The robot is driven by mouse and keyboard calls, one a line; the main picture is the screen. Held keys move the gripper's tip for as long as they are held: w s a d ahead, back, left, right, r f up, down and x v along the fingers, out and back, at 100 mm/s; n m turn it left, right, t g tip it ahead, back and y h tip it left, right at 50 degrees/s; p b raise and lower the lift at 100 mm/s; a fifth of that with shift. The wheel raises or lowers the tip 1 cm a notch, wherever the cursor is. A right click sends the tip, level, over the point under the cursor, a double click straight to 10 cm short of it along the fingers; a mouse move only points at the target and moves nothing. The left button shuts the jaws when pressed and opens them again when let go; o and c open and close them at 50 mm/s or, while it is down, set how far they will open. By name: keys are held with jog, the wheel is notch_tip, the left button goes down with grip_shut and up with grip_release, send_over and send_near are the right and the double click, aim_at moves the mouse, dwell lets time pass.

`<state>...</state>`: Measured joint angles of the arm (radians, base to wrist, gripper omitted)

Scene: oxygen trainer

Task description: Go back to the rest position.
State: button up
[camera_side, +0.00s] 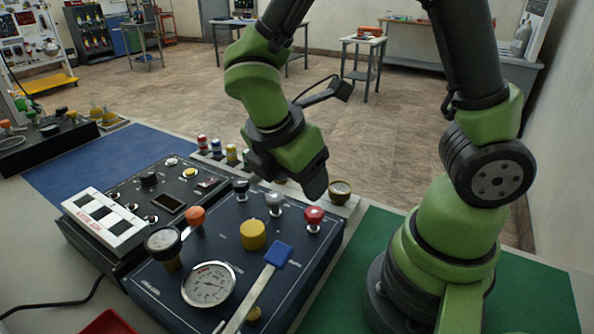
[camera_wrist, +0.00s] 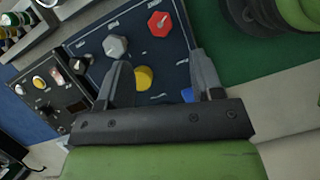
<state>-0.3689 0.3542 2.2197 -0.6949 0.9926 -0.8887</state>
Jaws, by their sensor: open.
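My gripper (camera_side: 288,178) hangs over the back part of the dark blue panel (camera_side: 160,278), above the knobs, with its jaws tilted down. In the wrist view its two fingers (camera_wrist: 158,75) stand wide apart with nothing held between them. Beyond the fingers are a grey knob (camera_wrist: 115,46) and a red knob (camera_wrist: 159,24). A yellow knob (camera_wrist: 143,78) shows between the fingers. In the side view the red knob (camera_side: 314,216) is just below and right of my gripper, which appears apart from it. The fingertips are partly hidden in the side view.
A blue-handled lever (camera_side: 278,254) and a round gauge (camera_side: 209,284) are at the panel's front. A smaller black panel (camera_side: 140,205) with a white striped block (camera_side: 104,221) adjoins on the left. A green mat (camera_side: 535,285) lies around my base. The blue mat (camera_side: 75,180) is partly bare.

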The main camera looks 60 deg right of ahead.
jog(key=shift+a+r, duration=0.1)
jog(key=shift+r, duration=0.2)
jog(key=s+r+m+t+y, duration=0.3)
jog(key=r+m, duration=0.3)
jog(key=m, duration=0.3)
jog(key=s+r+m+t+y, duration=0.3)
jog(key=r+m+t, duration=0.2)
jog(key=m, duration=0.5)
notch_tip(320, 180, up, 2)
jog(key=shift+s+r, duration=0.15)
jog(key=shift+s, duration=0.2)
